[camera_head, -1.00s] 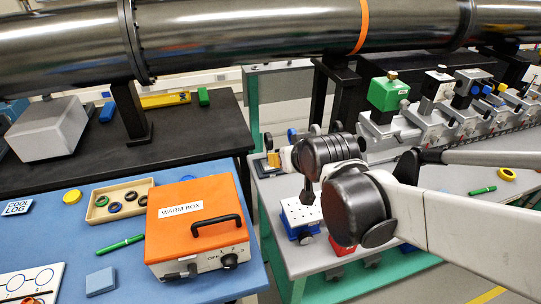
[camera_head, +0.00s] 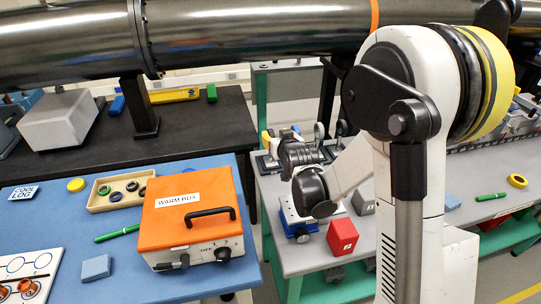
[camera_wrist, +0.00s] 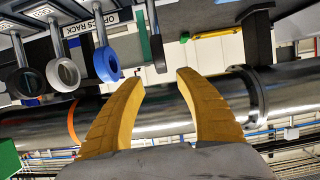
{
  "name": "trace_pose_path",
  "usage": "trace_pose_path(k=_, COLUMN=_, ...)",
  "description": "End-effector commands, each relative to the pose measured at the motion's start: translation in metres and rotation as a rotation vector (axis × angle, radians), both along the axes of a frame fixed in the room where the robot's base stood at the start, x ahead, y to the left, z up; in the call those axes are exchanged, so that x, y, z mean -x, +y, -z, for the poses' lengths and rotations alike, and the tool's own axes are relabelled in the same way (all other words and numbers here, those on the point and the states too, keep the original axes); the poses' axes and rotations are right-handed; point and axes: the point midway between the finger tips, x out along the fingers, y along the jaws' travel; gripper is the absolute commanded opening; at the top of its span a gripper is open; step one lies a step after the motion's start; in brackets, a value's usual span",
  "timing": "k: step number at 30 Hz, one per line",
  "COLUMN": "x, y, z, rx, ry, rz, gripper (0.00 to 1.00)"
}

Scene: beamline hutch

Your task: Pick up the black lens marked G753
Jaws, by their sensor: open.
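In the wrist view, several ring-shaped lenses hang on stems along the optics rack (camera_wrist: 105,17). One is a black lens (camera_wrist: 27,82) at the far left, followed by a grey-white lens (camera_wrist: 62,74) and a blue lens (camera_wrist: 107,64). Another dark lens (camera_wrist: 157,50) shows nearly edge-on, just beyond the gap between my fingertips. No G753 marking is readable, so I cannot tell which dark lens carries it. My gripper (camera_wrist: 160,78) is open and empty, its yellow fingers apart. In the head view my wrist partly hides the rack.
The orange warm box (camera_head: 190,205) stands on the blue table beside a tray of rings (camera_head: 97,203). A red cube (camera_head: 342,236) and a grey cube (camera_head: 363,203) sit on the grey bench. The large metal pipe (camera_head: 240,35) crosses behind.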

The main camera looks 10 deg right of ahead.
Motion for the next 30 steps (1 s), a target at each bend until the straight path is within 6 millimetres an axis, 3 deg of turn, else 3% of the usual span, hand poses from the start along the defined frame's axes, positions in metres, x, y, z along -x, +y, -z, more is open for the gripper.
trace_pose_path(k=5, x=-0.013, y=0.002, z=0.008, rx=0.0, ry=0.0, rz=0.0, gripper=0.41)
trace_pose_path(k=12, x=-0.047, y=0.004, z=0.024, rx=0.001, ry=0.001, rz=0.0, gripper=0.41)
trace_pose_path(k=20, x=-0.051, y=0.004, z=0.023, rx=0.0, ry=0.001, rz=0.0, gripper=0.41)
trace_pose_path(k=24, x=-0.051, y=0.004, z=0.023, rx=0.0, ry=0.001, rz=0.0, gripper=0.0)
trace_pose_path(k=30, x=-0.051, y=0.004, z=0.023, rx=0.0, ry=0.001, rz=0.0, gripper=0.0)
